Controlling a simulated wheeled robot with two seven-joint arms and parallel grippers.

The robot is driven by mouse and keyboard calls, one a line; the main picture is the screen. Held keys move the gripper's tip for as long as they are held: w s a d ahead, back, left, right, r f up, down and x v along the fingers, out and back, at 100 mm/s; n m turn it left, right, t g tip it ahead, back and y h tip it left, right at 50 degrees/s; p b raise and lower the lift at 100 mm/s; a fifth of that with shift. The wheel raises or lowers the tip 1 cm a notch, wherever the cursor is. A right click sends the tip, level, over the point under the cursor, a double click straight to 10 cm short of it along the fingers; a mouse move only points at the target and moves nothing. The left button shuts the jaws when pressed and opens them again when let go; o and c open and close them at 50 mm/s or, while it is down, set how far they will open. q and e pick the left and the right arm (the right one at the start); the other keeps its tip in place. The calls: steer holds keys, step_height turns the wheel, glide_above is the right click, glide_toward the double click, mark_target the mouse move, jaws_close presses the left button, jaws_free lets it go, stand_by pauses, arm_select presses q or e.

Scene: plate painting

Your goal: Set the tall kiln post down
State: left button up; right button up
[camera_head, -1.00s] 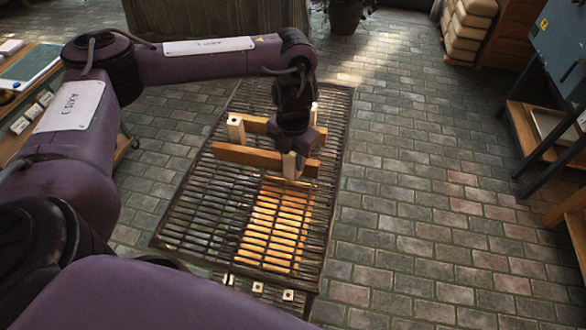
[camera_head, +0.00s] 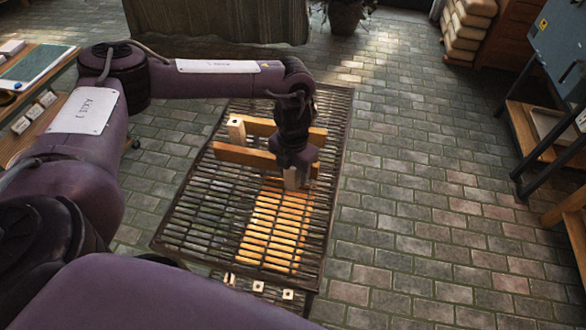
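My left gripper (camera_head: 296,166) points down over the slatted table, near its right side. A pale post (camera_head: 291,179) shows at its fingertips, upright, and the gripper appears shut on it. I cannot tell whether the post's foot touches the slats. Another pale post (camera_head: 236,130) with a dark hole in its top stands at the left ends of two wooden bars. The front bar (camera_head: 243,157) passes behind my gripper. My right gripper is not in view.
The slatted table (camera_head: 200,215) has free room in front, partly lit orange. Several small pale holed pieces (camera_head: 288,295) lie at its near edge. A side table (camera_head: 35,70) stands left and a shelf (camera_head: 545,125) right. A potted plant (camera_head: 345,15) is at the back.

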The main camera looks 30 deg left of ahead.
arm_select(q)
steer(key=shift+r, duration=0.15)
step_height(320, 180, up, 5)
steer(key=shift+w+f+b, duration=0.1)
steer(key=shift+b, duration=0.75)
step_height(320, 180, up, 6)
steer(key=shift+r+p, duration=0.1)
steer(key=shift+p, duration=0.5)
steer(key=shift+r, duration=0.5)
steer(key=shift+d, duration=0.1)
